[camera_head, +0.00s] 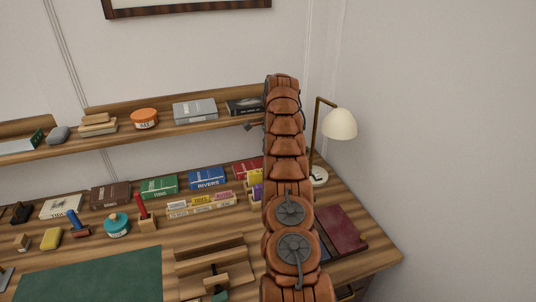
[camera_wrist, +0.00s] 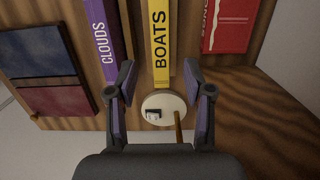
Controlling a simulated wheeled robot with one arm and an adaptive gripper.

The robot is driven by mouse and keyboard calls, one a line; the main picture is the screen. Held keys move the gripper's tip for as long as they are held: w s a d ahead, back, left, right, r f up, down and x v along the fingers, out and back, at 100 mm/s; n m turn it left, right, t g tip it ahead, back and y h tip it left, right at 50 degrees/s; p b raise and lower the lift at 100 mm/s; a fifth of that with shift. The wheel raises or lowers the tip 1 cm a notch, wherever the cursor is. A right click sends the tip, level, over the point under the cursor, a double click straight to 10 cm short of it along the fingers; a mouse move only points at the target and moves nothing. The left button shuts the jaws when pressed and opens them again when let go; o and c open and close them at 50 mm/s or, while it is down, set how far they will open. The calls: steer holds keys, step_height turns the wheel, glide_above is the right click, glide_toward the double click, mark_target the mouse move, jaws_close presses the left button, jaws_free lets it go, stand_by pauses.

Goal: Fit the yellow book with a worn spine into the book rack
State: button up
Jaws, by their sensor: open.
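A yellow book (camera_wrist: 159,42) with BOATS on its spine lies ahead of my gripper (camera_wrist: 159,80) in the wrist view, in line with the gap between the fingers. My gripper is open and empty, its fingertips near the book's lower end; whether they touch it I cannot tell. In the head view my arm hides the gripper and most of the book; a yellow patch (camera_head: 254,177) shows at the arm's left edge. A stepped wooden piece (camera_head: 214,258) on the desk may be the book rack, but I cannot be sure.
A purple CLOUDS book (camera_wrist: 103,40) is left of the yellow one, a red book (camera_wrist: 229,26) right. The lamp base (camera_wrist: 163,107) shows below the gripper's gap; the lamp (camera_head: 340,124) stands behind my arm. A shelf (camera_head: 150,136) runs above.

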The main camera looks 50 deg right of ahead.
steer(key=shift+r, duration=0.2)
steer(key=shift+w+a+r, duration=0.1)
steer(key=shift+a+r, duration=0.15)
steer(key=shift+a, duration=0.05)
steer(key=a+r+n, duration=0.4)
steer(key=a+r, duration=0.2)
steer(key=a, duration=0.6)
steer(key=a+r+n, duration=0.5)
steer(key=a+r, duration=0.2)
steer(key=a, duration=0.4)
steer(key=s+a+r+n+g, duration=0.25)
steer(key=s+a+n, duration=0.35)
steer(key=s+a, duration=0.75)
steer(key=s+a+f+n, duration=0.2)
steer(key=s+a+n, duration=0.1)
steer(key=s, duration=0.5)
steer(key=s+a+f+n, duration=0.2)
steer(key=s+a, duration=0.3)
steer(key=s, duration=0.3)
steer(key=s+a+f+n+h, duration=0.1)
steer(key=s+a+f+n, duration=0.1)
steer(key=s, duration=0.6)
steer(key=shift+s+a+f+n, duration=0.3)
steer(key=shift+a+n, duration=0.6)
steer(key=shift+a, duration=0.2)
